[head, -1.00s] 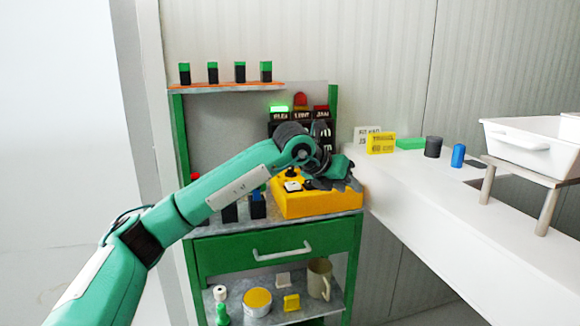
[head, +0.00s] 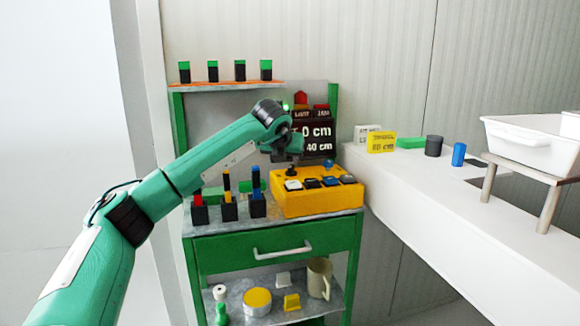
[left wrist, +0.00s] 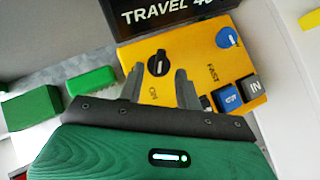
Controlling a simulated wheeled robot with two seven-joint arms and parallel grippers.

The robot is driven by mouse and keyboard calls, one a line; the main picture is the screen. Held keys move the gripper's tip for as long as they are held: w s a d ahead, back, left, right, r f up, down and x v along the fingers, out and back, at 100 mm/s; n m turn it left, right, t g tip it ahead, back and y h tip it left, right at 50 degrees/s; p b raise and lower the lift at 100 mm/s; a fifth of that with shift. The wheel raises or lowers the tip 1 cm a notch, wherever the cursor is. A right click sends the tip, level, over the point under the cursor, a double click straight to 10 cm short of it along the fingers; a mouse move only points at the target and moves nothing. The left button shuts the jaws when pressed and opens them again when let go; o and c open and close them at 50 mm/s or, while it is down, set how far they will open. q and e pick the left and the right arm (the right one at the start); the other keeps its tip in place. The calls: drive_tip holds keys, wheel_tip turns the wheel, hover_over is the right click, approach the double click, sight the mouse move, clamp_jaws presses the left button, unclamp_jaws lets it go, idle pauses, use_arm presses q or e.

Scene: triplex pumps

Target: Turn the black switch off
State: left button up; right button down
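The black switch is a round knob with a white mark (left wrist: 158,65) on the yellow control box (left wrist: 195,50) in the left wrist view. Lettering that may read ON stands beside it. In the head view the box (head: 325,203) sits on the green bench, and the knob is mostly hidden by my gripper. My left gripper (head: 291,168) points down at the box's back left. In the left wrist view its two fingers (left wrist: 160,85) are apart, one on each side of the knob's near edge, with nothing held. I cannot tell whether they touch it. My right gripper is not in view.
A blue knob (left wrist: 227,37) and square buttons (left wrist: 228,96) share the box. A dark display (head: 318,138) stands behind it. Several black holders with coloured pieces (head: 229,205) stand left of the box. A white counter (head: 450,195) is at right.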

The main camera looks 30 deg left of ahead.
sight(291, 166)
use_arm(q)
drive_tip(key=shift+x, duration=2.2)
drive_tip(key=shift+s, duration=0.1)
drive_tip(key=shift+c, duration=0.4)
clamp_jaws()
